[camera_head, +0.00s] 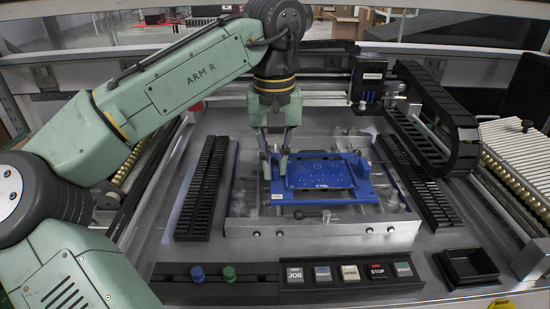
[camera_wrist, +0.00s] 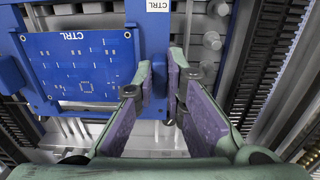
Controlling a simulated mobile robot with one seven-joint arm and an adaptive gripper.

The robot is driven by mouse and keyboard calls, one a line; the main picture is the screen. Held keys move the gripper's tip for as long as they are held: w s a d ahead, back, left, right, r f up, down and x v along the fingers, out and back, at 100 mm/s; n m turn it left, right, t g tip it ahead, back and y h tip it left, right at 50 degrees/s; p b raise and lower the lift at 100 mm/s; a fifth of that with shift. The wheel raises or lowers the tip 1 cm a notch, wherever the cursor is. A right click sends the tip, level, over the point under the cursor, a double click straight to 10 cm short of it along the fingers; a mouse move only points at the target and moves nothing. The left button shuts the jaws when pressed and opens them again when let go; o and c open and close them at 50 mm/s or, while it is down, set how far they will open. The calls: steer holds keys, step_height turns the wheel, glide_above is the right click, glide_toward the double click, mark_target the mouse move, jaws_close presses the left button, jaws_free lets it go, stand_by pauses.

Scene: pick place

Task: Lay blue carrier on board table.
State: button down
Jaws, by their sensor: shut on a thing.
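The blue carrier (camera_head: 364,186) is at the middle of the machine bed in the head view, over the metal board table (camera_head: 250,222). It holds a blue circuit board (camera_head: 320,174) marked CTRL. My gripper (camera_head: 275,161) is at the carrier's left end. In the wrist view, my gripper (camera_wrist: 160,100) has its purple-padded fingers on either side of the edge of the carrier (camera_wrist: 150,37), shut on it. The board (camera_wrist: 85,65) shows at left there. Whether the carrier's underside touches the table is hidden.
Black slotted racks (camera_head: 203,188) stand left and right of the table. A row of buttons (camera_head: 350,273) and a black tray (camera_head: 467,268) lie in front. A black cable chain (camera_head: 440,120) and a machine head (camera_head: 371,80) are behind at right.

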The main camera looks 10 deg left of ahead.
steer(key=shift+f, duration=0.7)
steer(key=shift+f, duration=0.8)
stand_by(1.2)
steer(key=c, duration=1.6)
jaws_free()
steer(key=shift+o, duration=0.2)
steer(key=shift+c, duration=0.5)
steer(key=shift+c, duration=1.3)
steer(key=shift+r, duration=0.1)
